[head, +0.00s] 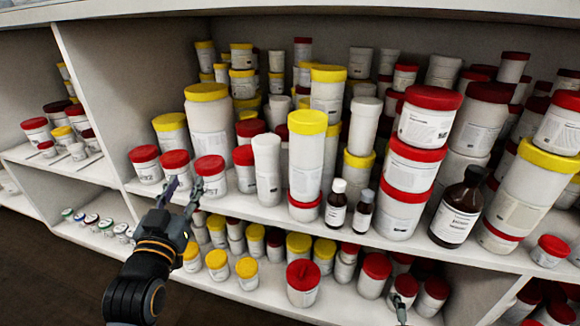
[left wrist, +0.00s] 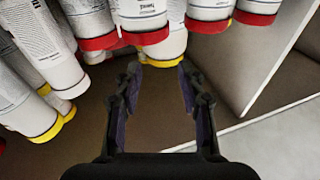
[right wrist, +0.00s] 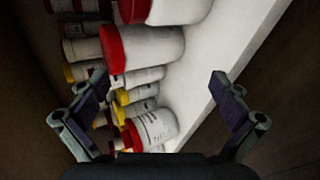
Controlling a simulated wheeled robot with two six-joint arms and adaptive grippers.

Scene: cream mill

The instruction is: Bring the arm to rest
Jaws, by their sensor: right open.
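My left gripper (head: 183,188) is in front of the shelf edge, just before the red-lidded white jars (head: 176,166) at the left end of the middle shelf. Its fingers are apart, and in the left wrist view (left wrist: 160,78) nothing sits between them. The jars there appear upside down beyond the fingertips. My right gripper shows in the right wrist view (right wrist: 160,88) with its fingers wide apart and empty. White jars with red and yellow lids lie beyond it, alongside a pale shelf board. In the head view it is mostly out of frame.
The middle shelf (head: 330,230) is crowded with jars, two small brown bottles (head: 362,210) and a large brown bottle (head: 456,210). More jars (head: 303,282) stand on the lower shelf. An upright divider (head: 92,90) is at left. Dark floor (head: 60,275) is free at lower left.

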